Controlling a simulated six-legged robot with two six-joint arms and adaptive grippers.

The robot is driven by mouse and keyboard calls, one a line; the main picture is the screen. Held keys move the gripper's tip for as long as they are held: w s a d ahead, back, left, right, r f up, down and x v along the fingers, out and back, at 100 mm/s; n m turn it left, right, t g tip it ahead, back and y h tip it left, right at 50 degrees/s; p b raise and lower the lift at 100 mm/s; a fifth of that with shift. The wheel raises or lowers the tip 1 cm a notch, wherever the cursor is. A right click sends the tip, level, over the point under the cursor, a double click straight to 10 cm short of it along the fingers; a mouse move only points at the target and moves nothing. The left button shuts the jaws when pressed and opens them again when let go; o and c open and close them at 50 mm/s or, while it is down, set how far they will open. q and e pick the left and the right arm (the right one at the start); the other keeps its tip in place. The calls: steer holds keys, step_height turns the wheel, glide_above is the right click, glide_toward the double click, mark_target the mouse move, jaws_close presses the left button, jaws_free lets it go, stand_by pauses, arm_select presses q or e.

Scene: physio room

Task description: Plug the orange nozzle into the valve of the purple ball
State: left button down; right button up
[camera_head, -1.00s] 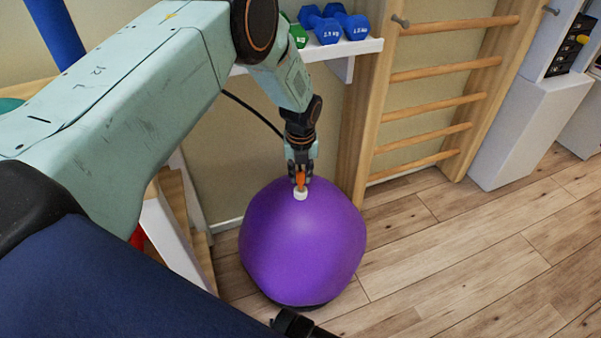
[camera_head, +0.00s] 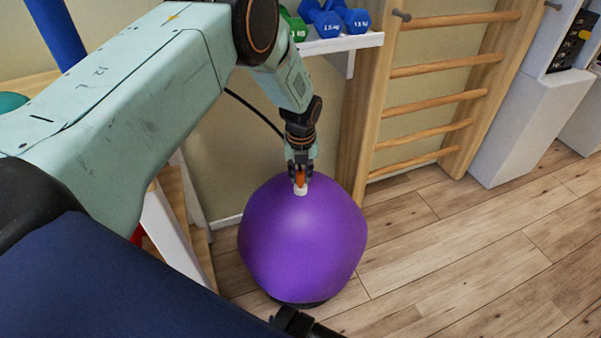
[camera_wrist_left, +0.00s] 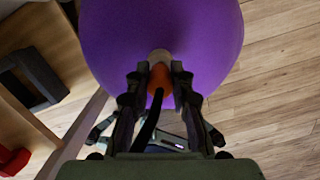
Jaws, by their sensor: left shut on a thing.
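The large purple ball (camera_head: 303,245) rests on a dark base on the floor, and its upper part fills the top of the left wrist view (camera_wrist_left: 205,35). The white valve (camera_head: 300,190) is on top of the ball; it also shows in the left wrist view (camera_wrist_left: 159,56). My left gripper (camera_head: 300,175) is shut on the orange nozzle (camera_wrist_left: 159,78), right at the valve. The nozzle's tip meets the valve; how deep it sits cannot be seen. A black hose (camera_wrist_left: 150,122) runs back from the nozzle.
A white shelf (camera_head: 340,42) with blue dumbbells (camera_head: 335,20) is behind the arm. Wooden wall bars (camera_head: 430,105) stand to the right of the ball. A white cabinet (camera_head: 520,130) is farther right. The wooden floor (camera_head: 470,250) right of the ball is clear.

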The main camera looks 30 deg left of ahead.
arm_select(q)
steer(key=shift+f, duration=0.35)
stand_by(0.5)
steer(key=c, duration=1.1)
jaws_free()
steer(key=shift+o, duration=0.3)
steer(key=shift+r+p, duration=2.65)
steer(key=shift+r, duration=0.9)
